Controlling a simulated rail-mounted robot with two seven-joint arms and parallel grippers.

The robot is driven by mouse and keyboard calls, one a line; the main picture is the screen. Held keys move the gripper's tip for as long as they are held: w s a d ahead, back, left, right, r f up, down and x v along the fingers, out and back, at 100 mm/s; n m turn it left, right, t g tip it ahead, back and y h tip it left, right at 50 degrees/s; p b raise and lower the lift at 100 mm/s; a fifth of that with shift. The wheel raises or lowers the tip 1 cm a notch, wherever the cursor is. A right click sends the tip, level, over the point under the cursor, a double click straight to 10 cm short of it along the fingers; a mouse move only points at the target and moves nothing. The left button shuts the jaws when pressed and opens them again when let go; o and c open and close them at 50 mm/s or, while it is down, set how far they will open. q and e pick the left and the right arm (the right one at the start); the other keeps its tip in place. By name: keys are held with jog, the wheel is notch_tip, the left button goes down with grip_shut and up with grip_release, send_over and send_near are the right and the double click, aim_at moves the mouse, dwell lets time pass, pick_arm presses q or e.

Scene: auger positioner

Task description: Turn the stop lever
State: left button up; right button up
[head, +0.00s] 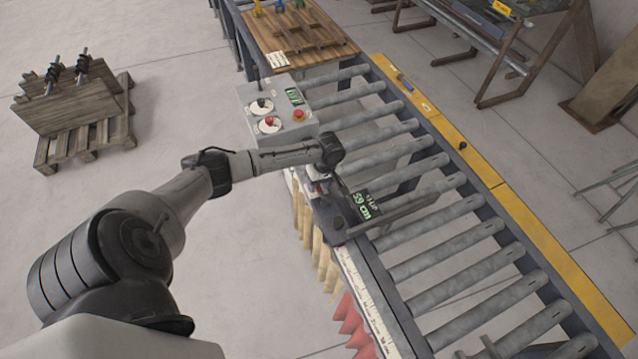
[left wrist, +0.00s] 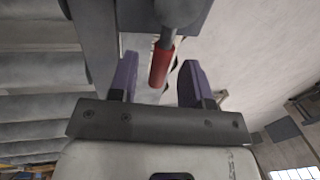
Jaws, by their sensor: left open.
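The stop lever shows in the left wrist view as a red grip (left wrist: 161,66) on a grey metal shaft. My left gripper (left wrist: 160,80) is open, with one purple finger on each side of the red grip. Gaps show between the grip and both fingers. In the head view my left gripper (head: 318,187) is at the near side of the stop carriage (head: 340,217), and my arm largely hides the lever there. The carriage has a dark display (head: 366,205) with green text reading about 59 cm, and a bar reaching across the rollers.
A roller conveyor (head: 440,235) runs diagonally, with a yellow edge strip (head: 530,225) on its far side. A white scale (head: 365,300) runs along its near rail. A grey control box (head: 275,108) with knobs stands beyond my arm. A wooden pallet (head: 85,140) stands at left.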

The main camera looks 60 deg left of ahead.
pick_arm(q)
jog(key=shift+c, duration=0.2)
grip_shut()
dwell(0.3)
